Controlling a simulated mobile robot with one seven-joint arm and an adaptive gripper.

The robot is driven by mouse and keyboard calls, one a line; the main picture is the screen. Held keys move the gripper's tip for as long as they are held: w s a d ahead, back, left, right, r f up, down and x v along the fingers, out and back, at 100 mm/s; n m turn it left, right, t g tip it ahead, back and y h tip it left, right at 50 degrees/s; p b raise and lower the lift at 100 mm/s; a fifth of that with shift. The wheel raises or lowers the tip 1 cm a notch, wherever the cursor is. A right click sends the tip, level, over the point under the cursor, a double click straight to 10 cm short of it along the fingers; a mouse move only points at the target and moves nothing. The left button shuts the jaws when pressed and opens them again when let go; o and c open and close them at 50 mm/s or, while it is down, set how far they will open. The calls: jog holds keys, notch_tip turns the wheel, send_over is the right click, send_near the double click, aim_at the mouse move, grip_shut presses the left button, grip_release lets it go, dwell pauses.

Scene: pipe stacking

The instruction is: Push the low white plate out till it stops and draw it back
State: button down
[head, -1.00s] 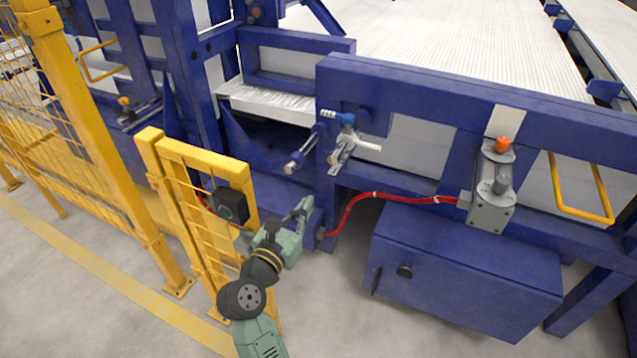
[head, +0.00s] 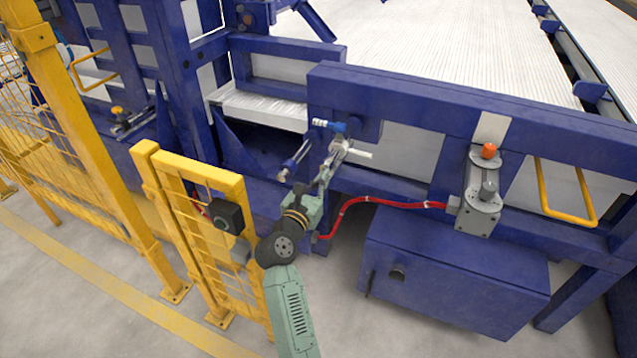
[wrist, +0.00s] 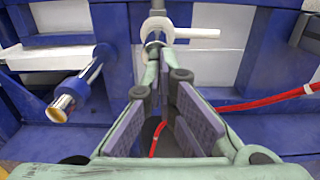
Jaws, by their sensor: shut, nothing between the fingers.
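A low white plate (head: 262,110) lies flat between blue frame members, left of centre in the head view. It also shows at the left of the wrist view (wrist: 48,58). My gripper (head: 331,172) is shut and empty, with its fingers pointing up and away from me. Its tips (wrist: 158,50) are close in front of a white ring with a white bar (wrist: 185,33) on the blue frame; I cannot tell whether they touch it. The plate is to the left of and beyond my gripper, apart from it.
A metal cylinder with a blue collar (wrist: 72,98) juts out left of my gripper. A red hose (head: 385,199) runs to the right, above a blue cabinet (head: 455,275). A yellow mesh guard (head: 200,225) stands close on the left.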

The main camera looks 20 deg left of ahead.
aim_at(334, 160)
jog(key=w+p, duration=0.1)
jog(key=w, duration=0.8)
jog(key=shift+w+d, duration=0.15)
jog(key=shift+w, duration=0.05)
jog(key=shift+s, duration=0.15)
